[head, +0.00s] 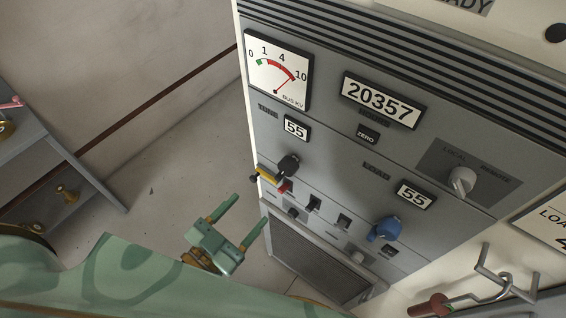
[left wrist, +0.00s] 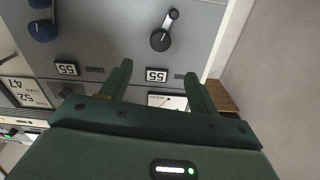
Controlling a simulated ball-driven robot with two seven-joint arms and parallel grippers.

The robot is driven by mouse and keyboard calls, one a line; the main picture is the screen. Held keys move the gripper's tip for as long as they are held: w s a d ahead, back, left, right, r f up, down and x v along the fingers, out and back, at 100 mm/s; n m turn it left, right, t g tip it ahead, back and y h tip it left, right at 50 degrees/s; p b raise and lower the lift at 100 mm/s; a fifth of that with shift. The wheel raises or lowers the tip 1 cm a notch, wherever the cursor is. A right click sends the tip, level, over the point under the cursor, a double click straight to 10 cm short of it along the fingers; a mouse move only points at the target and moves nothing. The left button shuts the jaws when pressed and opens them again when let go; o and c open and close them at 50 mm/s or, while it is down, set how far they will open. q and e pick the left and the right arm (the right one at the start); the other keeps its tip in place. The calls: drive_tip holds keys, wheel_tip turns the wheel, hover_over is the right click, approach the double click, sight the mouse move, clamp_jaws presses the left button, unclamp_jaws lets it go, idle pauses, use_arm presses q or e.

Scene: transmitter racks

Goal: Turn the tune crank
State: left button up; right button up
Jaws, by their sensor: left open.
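The tune crank (head: 288,164) is dark and sits on the grey front panel, below the TUNE label and its small 55 counter (head: 296,128). In the left wrist view, the tune crank (left wrist: 160,40) shows a round black hub and a short arm ending in a black knob. My left gripper (head: 250,210) is open and empty, left of the cabinet and below the crank in the head view. In the left wrist view, the crank lies beyond the fingertips of my left gripper (left wrist: 158,70), apart from them. My right gripper is not in view.
A blue load crank (head: 384,229) is right of a row of small switches (head: 314,203). A yellow part (head: 266,174) sits near the cabinet's left edge.

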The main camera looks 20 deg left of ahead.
sight(284, 171)
use_arm(q)
drive_tip(key=p+x, duration=0.1)
drive_tip(key=x, duration=1.3)
drive_tip(key=shift+w+f, duration=0.1)
drive_tip(key=shift+w, duration=0.2)
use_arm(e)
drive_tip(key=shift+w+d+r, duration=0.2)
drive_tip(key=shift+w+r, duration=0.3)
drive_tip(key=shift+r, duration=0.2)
use_arm(q)
drive_tip(key=shift+s, duration=0.1)
drive_tip(key=c, duration=1)
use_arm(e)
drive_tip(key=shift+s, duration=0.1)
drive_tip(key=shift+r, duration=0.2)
use_arm(q)
drive_tip(key=n+p, duration=0.2)
drive_tip(key=n, duration=0.1)
drive_tip(key=shift+p, duration=0.35)
drive_tip(key=shift+n+p, duration=0.8)
drive_tip(key=shift+n, duration=1.2)
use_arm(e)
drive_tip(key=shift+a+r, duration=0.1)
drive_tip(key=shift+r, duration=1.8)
